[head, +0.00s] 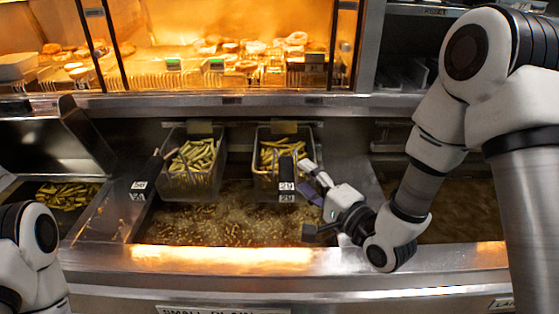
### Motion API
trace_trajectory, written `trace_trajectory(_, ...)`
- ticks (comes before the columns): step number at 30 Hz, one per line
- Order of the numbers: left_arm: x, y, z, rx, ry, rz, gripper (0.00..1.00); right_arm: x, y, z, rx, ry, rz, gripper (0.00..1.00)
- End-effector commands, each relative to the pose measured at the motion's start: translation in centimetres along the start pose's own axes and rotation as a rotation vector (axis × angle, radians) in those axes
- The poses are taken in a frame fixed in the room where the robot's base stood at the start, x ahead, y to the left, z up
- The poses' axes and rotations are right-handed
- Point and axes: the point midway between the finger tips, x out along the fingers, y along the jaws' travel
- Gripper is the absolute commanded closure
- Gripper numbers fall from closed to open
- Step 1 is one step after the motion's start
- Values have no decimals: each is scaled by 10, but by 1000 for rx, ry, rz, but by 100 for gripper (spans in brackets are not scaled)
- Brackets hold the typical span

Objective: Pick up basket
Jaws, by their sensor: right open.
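Two wire frying baskets filled with fries hang at the back of the fryer vat, side by side. The left basket (190,185) has a dark handle with white labels (139,186) slanting toward its lower left. The right basket (262,180) has a dark handle (286,172) with white labels at its front. My right gripper (308,199) is open beside the right basket, at the right of its handle, with its fingers pointing left. I cannot tell whether a finger touches the handle. My left arm shows at the lower left, with its gripper out of view.
Bubbling oil with floating bits fills the vat (220,225) below the baskets. A steel front ledge (230,262) runs along the near side. Another vat with fries (66,195) is at the left. A lit warming shelf (230,75) with food stands behind.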

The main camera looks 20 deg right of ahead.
Motion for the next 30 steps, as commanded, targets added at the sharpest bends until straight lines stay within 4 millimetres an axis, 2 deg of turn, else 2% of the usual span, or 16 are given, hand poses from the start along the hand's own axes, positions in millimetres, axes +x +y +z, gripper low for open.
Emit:
trace_trajectory(8, -32, 0, 0, 0, -1, 0, 60, 44, -6, 5, -5, -4, 3, 46)
trace_trajectory(11, -36, 0, 0, 0, 0, 0, 60, 60, -3, 5, -3, -3, 1, 46)
trace_trajectory(18, -35, 0, 0, 0, -1, 0, 60, 66, 1, 4, -2, -1, 3, 46)
trace_trajectory(19, -35, 0, 0, 0, -1, 0, 60, 65, 1, 4, -2, -1, 3, 49)
trace_trajectory(23, -35, 0, 0, 0, -1, 0, 60, 65, 1, 4, -2, -1, 3, 95)
trace_trajectory(24, -35, 0, 0, 0, -1, 0, 60, 65, 1, 4, -2, -1, 3, 100)
trace_trajectory(30, -35, 0, 0, 0, -1, 0, 60, 66, 0, 4, -4, -1, 0, 100)
